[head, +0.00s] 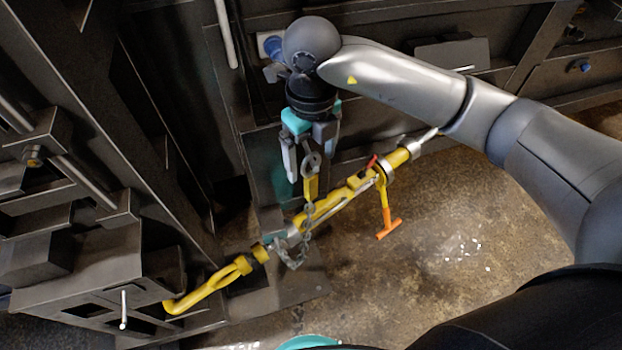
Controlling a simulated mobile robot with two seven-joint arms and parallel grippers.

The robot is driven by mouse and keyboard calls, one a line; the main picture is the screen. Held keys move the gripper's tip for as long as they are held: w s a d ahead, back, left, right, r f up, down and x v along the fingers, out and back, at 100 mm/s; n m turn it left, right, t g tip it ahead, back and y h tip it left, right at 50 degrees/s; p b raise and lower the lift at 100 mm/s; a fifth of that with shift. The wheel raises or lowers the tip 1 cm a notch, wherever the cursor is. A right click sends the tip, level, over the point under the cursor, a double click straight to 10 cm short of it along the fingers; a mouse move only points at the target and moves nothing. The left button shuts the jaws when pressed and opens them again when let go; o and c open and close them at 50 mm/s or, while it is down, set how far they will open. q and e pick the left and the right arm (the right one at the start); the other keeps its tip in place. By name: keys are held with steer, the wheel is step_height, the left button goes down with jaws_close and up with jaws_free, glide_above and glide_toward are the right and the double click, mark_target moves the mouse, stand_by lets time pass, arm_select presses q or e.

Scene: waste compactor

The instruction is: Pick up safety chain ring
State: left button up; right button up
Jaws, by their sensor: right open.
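The safety chain ring (312,160) is a small grey loop at the upper end of a grey chain (308,219). The chain hangs down across a yellow tool-like bar (333,202), with a yellow piece just below the ring. My right gripper (306,167) reaches down from above, fingers apart. The ring appears between or just beside its fingers, near the right one; I cannot tell whether they touch. My left gripper is not in view.
The dark compactor frame (130,155) stands at the left and back. A white rod (226,35) stands behind the gripper. Brown floor (440,250) is open at the lower right.

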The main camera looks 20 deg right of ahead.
mark_target(311, 173)
steer(key=f, duration=0.6)
steer(key=shift+w+f, duration=0.25)
steer(key=shift+w, duration=0.1)
jaws_close()
stand_by(0.5)
